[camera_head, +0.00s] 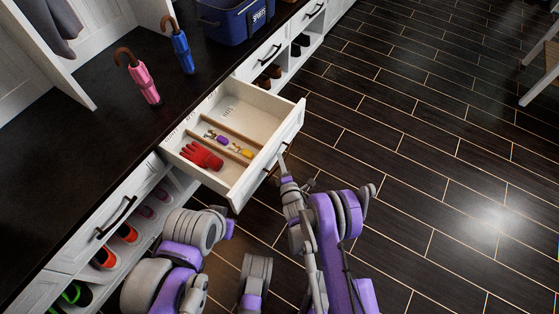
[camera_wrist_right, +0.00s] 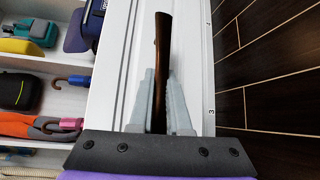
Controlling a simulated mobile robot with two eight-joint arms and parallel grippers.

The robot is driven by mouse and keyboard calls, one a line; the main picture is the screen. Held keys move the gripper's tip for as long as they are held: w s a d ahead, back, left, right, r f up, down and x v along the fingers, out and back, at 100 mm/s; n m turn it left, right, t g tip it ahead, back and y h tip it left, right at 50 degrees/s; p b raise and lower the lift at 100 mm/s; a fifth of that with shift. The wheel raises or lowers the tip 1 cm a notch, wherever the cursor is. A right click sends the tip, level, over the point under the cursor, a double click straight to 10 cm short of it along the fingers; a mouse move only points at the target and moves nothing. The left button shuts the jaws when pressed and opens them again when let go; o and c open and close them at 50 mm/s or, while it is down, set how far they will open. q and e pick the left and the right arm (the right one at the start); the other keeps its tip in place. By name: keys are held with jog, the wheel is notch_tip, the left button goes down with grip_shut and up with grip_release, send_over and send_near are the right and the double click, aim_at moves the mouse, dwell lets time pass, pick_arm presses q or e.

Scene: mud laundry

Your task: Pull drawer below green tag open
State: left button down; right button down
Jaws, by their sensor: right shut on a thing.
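A white drawer (camera_head: 296,127) stands pulled well out of the cabinet under the dark bench top. Its dark bar handle (camera_wrist_right: 163,45) is upright in the wrist view, against the white drawer front (camera_wrist_right: 190,45). My right gripper (camera_head: 283,166) is at the drawer front, and its two grey fingers are shut around the handle. Inside the drawer are a red glove (camera_head: 202,155) and several small purple and yellow items behind wooden dividers. I see no green tag in either view. My left arm shows at the lower left, but its gripper does not.
A pink umbrella (camera_head: 144,82), a blue umbrella (camera_head: 182,51) and a blue bin (camera_head: 229,22) stand on the bench top (camera_head: 100,130). Closed drawers (camera_head: 112,222) flank the open one, with shoe cubbies below.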

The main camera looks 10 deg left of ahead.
jog(key=shift+d, duration=0.35)
jog(key=c, duration=0.9)
grip_release()
jog(key=shift+r, duration=0.1)
